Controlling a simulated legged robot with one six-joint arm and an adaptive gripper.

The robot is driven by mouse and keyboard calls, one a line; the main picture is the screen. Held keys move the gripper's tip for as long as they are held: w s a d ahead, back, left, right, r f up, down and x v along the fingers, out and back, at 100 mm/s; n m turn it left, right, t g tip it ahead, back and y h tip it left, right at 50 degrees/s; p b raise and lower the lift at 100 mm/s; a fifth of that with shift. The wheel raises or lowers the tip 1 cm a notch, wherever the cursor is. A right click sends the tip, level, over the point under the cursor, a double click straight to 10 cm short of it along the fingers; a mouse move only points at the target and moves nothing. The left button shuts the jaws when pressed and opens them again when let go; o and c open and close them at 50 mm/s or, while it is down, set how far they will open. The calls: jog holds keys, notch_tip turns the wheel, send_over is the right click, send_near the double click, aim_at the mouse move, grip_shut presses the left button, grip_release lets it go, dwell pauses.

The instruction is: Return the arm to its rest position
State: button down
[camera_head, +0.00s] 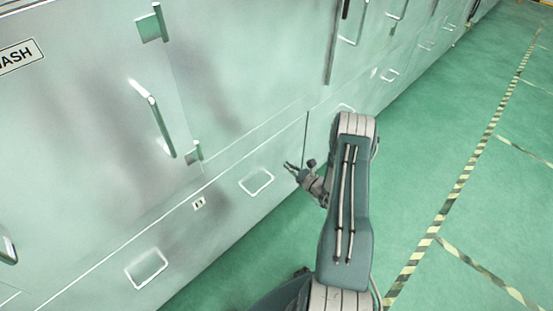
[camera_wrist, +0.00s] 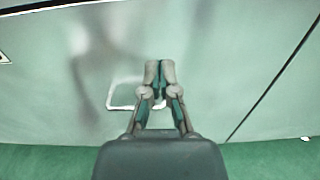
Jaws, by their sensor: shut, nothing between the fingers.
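My gripper (camera_head: 289,166) is at the end of my raised, bent arm, in front of the lower part of a pale green metal cabinet wall (camera_head: 235,110). In the wrist view my gripper (camera_wrist: 160,66) is shut, with its two fingers together and nothing between them. Behind the fingers is a white-outlined rectangular recess (camera_wrist: 122,95) on the cabinet face. The fingers overlap the recess in the picture; I cannot tell how far they are from the panel.
The cabinet wall carries a long door handle (camera_head: 155,125), hinges (camera_head: 152,24) and several recessed outlines. Green floor (camera_head: 430,130) lies open to the right, with a yellow-and-black striped line (camera_head: 450,200) along it.

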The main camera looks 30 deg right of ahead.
jog(key=s+a+r+n+g+y, duration=0.35)
jog(key=a+r+n+g, duration=0.25)
jog(key=a+r+n, duration=0.55)
jog(key=s+a+r+n+g+y, duration=0.2)
jog(key=a+r+n+g+y, duration=0.55)
jog(key=r, duration=0.65)
jog(key=s+a+r+n+t+h, duration=0.1)
jog(key=s+a+r+n+h, duration=0.1)
jog(key=s+r+n+h, duration=0.5)
jog(key=s+a+r+n+h, duration=0.3)
jog(key=s+r+n+h, duration=0.4)
jog(key=s, duration=0.6)
jog(key=shift+s+a+r+t+h, duration=0.3)
jog(key=shift+s+r+t+h, duration=0.1)
jog(key=shift+r+h, duration=0.25)
